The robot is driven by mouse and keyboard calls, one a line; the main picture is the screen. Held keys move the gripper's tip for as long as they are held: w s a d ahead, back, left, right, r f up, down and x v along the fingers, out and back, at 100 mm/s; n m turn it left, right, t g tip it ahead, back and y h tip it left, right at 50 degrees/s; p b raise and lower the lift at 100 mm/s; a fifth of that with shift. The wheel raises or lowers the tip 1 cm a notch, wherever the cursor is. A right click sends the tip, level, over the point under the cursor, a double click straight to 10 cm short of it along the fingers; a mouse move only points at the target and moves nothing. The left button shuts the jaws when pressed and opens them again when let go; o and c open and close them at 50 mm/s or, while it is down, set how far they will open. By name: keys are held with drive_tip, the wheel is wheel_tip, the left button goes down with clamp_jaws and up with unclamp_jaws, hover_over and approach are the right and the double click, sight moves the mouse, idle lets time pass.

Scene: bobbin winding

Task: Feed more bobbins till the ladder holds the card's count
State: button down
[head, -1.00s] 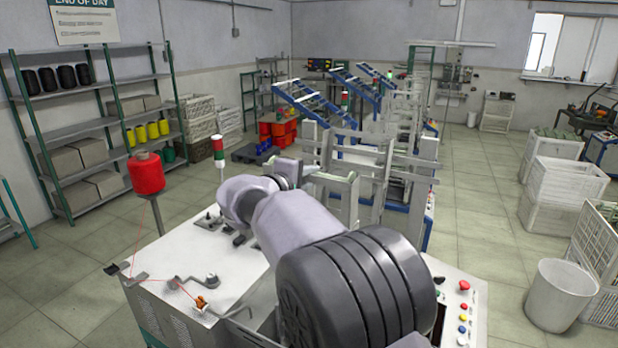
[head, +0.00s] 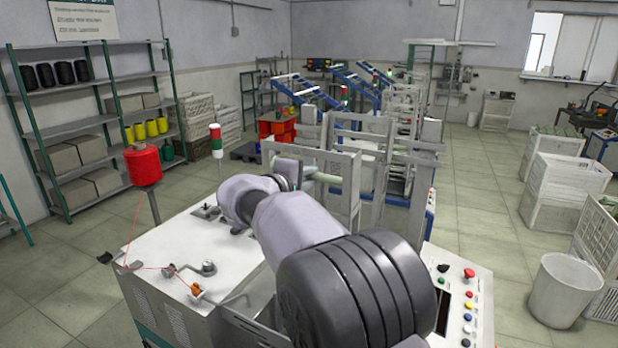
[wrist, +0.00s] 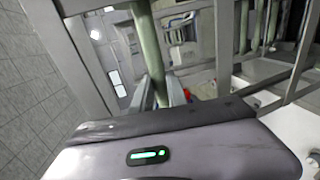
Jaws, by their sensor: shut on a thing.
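My gripper (wrist: 160,98) is shut on a pale green bobbin (wrist: 149,50), a long slim rod running up the wrist view. Its lower end sits between the fingers, which are mostly hidden behind the gripper body. In the head view my gripper (head: 297,176) is beside a grey upright frame (head: 312,155) on the machine, and a pale green piece (head: 326,178) shows at its tip. More green bobbins (wrist: 245,25) stand among grey bars at the upper right of the wrist view. I cannot make out a count on any card.
The machine's white top (head: 190,245) carries a red thread cone (head: 143,166) on a post and small thread guides. A button panel (head: 467,300) is at the right. A white bin (head: 566,290) and white crates (head: 553,185) stand farther right. The floor between is clear.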

drive_tip(key=shift+w+f+b, duration=0.1)
drive_tip(key=shift+f+b, duration=1.6)
drive_tip(key=shift+f, duration=0.3)
wheel_tip(320, 180, down, 4)
drive_tip(key=b, duration=0.4)
drive_tip(key=shift+w+d+f, duration=0.1)
drive_tip(key=c, duration=0.9)
unclamp_jaws()
